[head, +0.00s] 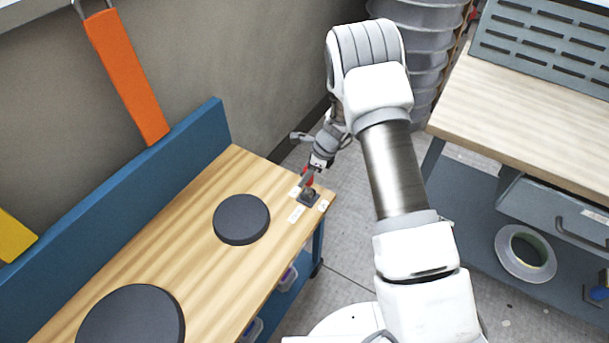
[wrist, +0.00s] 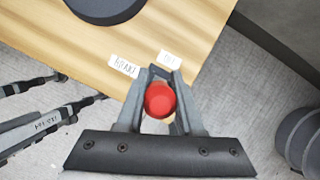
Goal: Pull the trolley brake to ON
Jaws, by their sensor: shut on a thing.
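The trolley (head: 172,235) has a wooden top and a blue back panel. The brake lever stands on a dark base (head: 309,197) at the trolley's right corner. Its red knob (wrist: 160,99) shows in the wrist view between the two fingers of my gripper (wrist: 163,82). In the head view my gripper (head: 311,176) comes down on the lever from above and is shut on it. A white label (wrist: 124,66) and a smaller one (wrist: 170,58) lie by the lever; their lettering is hard to read. The lever's lower part is mostly hidden by the fingers.
Two dark round discs lie on the trolley top, one near the lever (head: 241,219) and one at the front (head: 132,322). A workbench (head: 525,110) stands at the right, with a tape roll (head: 526,252) on its lower shelf. Grey stacked containers (head: 425,45) stand behind. Floor shows between trolley and bench.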

